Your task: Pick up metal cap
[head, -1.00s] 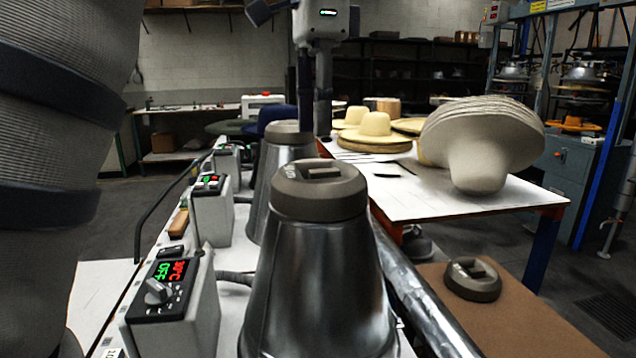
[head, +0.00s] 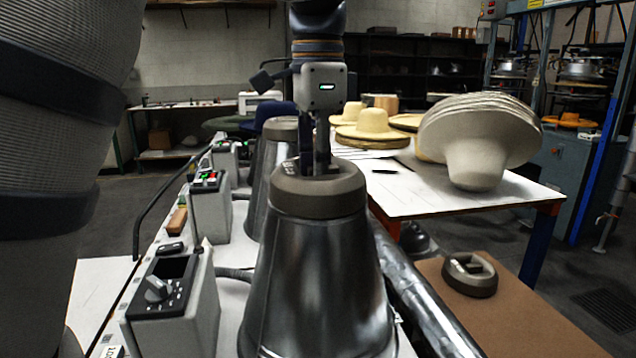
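A dark grey-brown metal cap (head: 345,193) sits upright on top of a shiny metal cone in the middle of the head view. It has a raised grip on top. My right gripper (head: 315,172) points straight down over the cap from above. Its fingertips are at the raised grip and hide most of it. The fingers look close together, but I cannot tell whether they are clamped on the grip. A second similar cap (head: 470,275) lies on the brown board at lower right, clear of the gripper. My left gripper is not in view.
The metal cone (head: 315,280) stands beside a grey control box (head: 180,310). More cones and boxes stand behind. A white table (head: 430,195) with yellow hats (head: 372,122) and stacked pale hats (head: 478,140) is at right.

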